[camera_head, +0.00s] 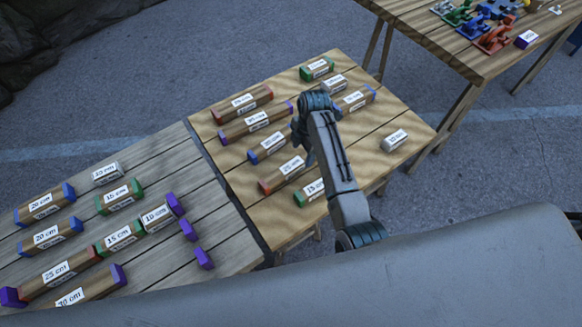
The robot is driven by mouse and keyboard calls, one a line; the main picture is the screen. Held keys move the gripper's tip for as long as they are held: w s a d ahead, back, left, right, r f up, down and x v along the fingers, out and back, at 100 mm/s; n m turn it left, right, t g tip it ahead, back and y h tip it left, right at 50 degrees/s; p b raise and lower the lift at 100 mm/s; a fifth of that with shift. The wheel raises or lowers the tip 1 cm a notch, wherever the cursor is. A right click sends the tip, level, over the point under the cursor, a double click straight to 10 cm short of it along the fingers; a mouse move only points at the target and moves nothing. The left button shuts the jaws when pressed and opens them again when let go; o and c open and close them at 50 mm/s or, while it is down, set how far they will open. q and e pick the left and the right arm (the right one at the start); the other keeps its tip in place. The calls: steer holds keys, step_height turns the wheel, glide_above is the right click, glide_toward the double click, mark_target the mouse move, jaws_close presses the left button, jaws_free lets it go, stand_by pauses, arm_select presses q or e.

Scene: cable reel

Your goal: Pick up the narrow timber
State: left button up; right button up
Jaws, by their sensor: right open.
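Several labelled timber blocks lie on the middle wooden table (372,182); I cannot tell which one is the narrow timber. They include a red-ended block (238,108), a long purple-ended block (250,127), a blue-ended block (268,147), an orange-ended block (281,178), a green-ended block (312,191) and a pale block (395,138). My left gripper is out of view.
A greyer table (150,245) at the left holds more labelled blocks and small purple pieces (203,258). Another table (420,30) at the top right holds green, blue and orange clamp-like items. Bare tabletop lies around the pale block.

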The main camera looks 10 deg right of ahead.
mark_target(292, 165)
steer(key=shift+w+a+r+n, duration=0.75)
steer(key=shift+w+a+n, duration=0.15)
steer(key=shift+w, duration=0.1)
steer(key=shift+f, duration=0.3)
steer(key=f, duration=0.4)
steer(key=shift+s+a+f, duration=0.15)
steer(key=shift+a+f, duration=0.05)
steer(key=shift+a, duration=0.15)
steer(key=f, duration=0.1)
steer(key=f+p, duration=0.1)
steer(key=f, duration=0.1)
steer(key=s+f, duration=0.1)
steer(key=shift+s+a+f, duration=0.1)
steer(key=shift+a+f, duration=0.25)
steer(key=shift+a, duration=0.05)
steer(key=shift+f, duration=0.3)
steer(key=shift+c, duration=0.4)
steer(key=c, duration=1.1)
